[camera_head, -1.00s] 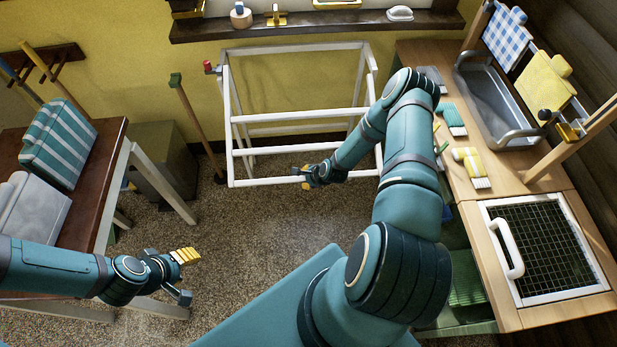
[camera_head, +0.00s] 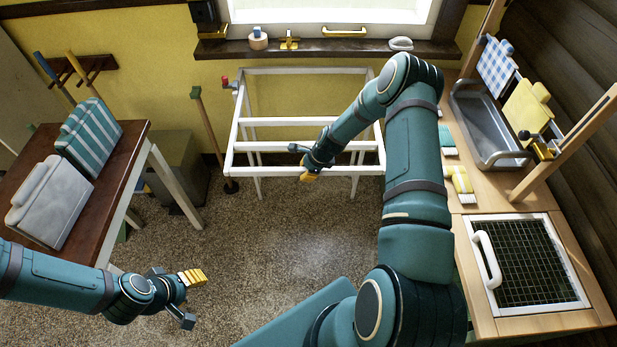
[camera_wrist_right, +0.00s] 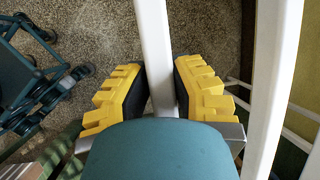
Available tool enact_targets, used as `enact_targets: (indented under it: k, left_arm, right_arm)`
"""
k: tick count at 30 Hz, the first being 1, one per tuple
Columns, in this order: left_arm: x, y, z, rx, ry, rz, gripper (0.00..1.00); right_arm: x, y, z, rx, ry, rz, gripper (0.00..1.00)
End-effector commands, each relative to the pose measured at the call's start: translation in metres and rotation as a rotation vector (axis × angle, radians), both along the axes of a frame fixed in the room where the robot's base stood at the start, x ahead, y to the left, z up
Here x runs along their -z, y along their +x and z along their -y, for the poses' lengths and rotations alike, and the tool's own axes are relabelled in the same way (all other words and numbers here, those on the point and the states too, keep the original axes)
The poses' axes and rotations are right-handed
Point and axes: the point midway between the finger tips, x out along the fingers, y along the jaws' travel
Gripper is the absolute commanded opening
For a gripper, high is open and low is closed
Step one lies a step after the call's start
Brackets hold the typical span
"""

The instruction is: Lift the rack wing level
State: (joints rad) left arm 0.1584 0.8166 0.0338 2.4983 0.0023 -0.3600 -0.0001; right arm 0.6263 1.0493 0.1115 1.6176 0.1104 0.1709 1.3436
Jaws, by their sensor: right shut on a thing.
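The rack wing (camera_head: 260,173) is a white barred frame at the front of the white drying rack (camera_head: 310,70) under the window. In the head view it reaches out towards me and looks about level, with rack legs showing below it. My right gripper (camera_head: 306,171) is shut on the wing's front bar. In the right wrist view, the white bar (camera_wrist_right: 155,45) passes between the yellow jaws of the right gripper (camera_wrist_right: 160,90). My left gripper (camera_head: 190,299) is open and empty over the floor at lower left.
A brown table (camera_head: 125,160) with striped and grey folded items stands at left. A wooden counter (camera_head: 490,196) with a sink (camera_head: 480,115) and a mesh panel (camera_head: 530,265) runs along the right. A green-tipped pole (camera_head: 209,130) stands left of the rack. The middle floor is clear.

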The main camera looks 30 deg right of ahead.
Motion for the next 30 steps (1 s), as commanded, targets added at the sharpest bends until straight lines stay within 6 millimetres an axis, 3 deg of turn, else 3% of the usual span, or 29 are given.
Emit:
enact_targets:
  k: [12, 13, 15, 25, 30]
  left_arm:
    - [0.000, 0.000, 0.000, 0.000, 0.000, 0.000, 0.47]
    - [0.000, 0.000, 0.000, 0.000, 0.000, 0.000, 0.47]
    - [0.000, 0.000, 0.000, 0.000, 0.000, 0.000, 0.47]
    - [0.000, 0.000, 0.000, 0.000, 0.000, 0.000, 0.47]
    - [0.000, 0.000, 0.000, 0.000, 0.000, 0.000, 0.47]
  right_arm:
    - [-0.002, 0.002, 0.001, -0.002, -0.003, 0.003, 0.00]
    - [-0.002, 0.002, 0.001, -0.002, -0.004, 0.004, 0.28]
    - [-0.002, 0.002, 0.001, -0.002, -0.004, 0.004, 0.52]
    - [-0.003, 0.002, 0.001, 0.000, -0.004, 0.002, 0.53]
    - [-0.016, -0.002, 0.006, 0.001, -0.005, 0.004, 0.53]
